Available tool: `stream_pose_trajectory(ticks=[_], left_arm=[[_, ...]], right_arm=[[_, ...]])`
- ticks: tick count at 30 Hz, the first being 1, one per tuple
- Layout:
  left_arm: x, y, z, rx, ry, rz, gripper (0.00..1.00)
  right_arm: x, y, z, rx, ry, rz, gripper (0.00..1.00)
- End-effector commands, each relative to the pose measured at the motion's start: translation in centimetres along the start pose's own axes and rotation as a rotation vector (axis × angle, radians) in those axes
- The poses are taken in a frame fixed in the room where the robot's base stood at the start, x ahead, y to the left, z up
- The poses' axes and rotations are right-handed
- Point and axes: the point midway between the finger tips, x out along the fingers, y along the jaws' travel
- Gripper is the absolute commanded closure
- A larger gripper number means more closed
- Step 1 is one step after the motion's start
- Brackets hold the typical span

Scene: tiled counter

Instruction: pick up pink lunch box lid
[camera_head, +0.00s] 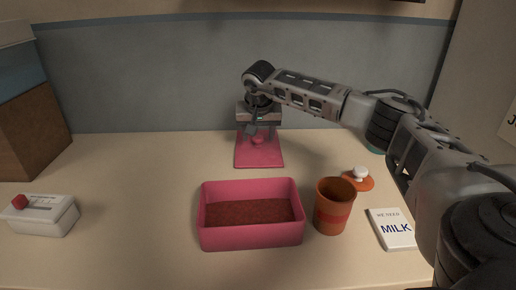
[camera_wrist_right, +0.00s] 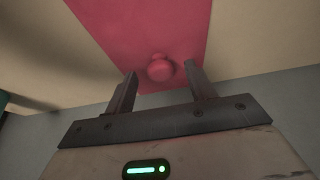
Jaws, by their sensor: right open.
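The pink lunch box lid (camera_head: 258,156) lies flat on the counter near the back wall, with a round knob (camera_head: 257,140) on top. The lid (camera_wrist_right: 140,25) and its knob (camera_wrist_right: 160,68) also show in the right wrist view. My right gripper (camera_head: 259,132) is over the back part of the lid, pointing down. In the right wrist view its two open fingers (camera_wrist_right: 160,82) stand on either side of the knob, with gaps; I cannot tell the exact height. The pink lunch box (camera_head: 252,238) stands open in front of the lid, with a brown-red inside bottom. My left gripper is not in view.
An orange cup (camera_head: 334,206) stands right of the box. Behind it lies an orange lid with a white knob (camera_head: 359,178). A milk note card (camera_head: 392,229) lies at right, near my right arm. A white box with a red knob (camera_head: 42,215) sits at left. The counter's left middle is clear.

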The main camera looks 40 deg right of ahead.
Motion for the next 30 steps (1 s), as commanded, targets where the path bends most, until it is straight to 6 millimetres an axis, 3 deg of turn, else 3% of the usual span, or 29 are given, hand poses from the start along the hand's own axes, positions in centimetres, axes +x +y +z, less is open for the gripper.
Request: stream_pose_trajectory(ticks=[4, 12, 17, 30], left_arm=[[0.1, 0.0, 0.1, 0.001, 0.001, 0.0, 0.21], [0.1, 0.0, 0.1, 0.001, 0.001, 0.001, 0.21], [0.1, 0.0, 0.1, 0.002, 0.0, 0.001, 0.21], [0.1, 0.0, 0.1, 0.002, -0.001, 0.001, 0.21]], right_arm=[[1.7, 0.0, 0.0, 0.001, -0.001, 0.0, 0.45], [1.9, 0.0, 0.0, 0.0, 0.0, -0.001, 0.48], [1.8, 0.0, 0.0, 0.001, 0.0, -0.001, 0.92], [1.2, 0.0, -0.3, 0.002, 0.003, -0.003, 0.94]])
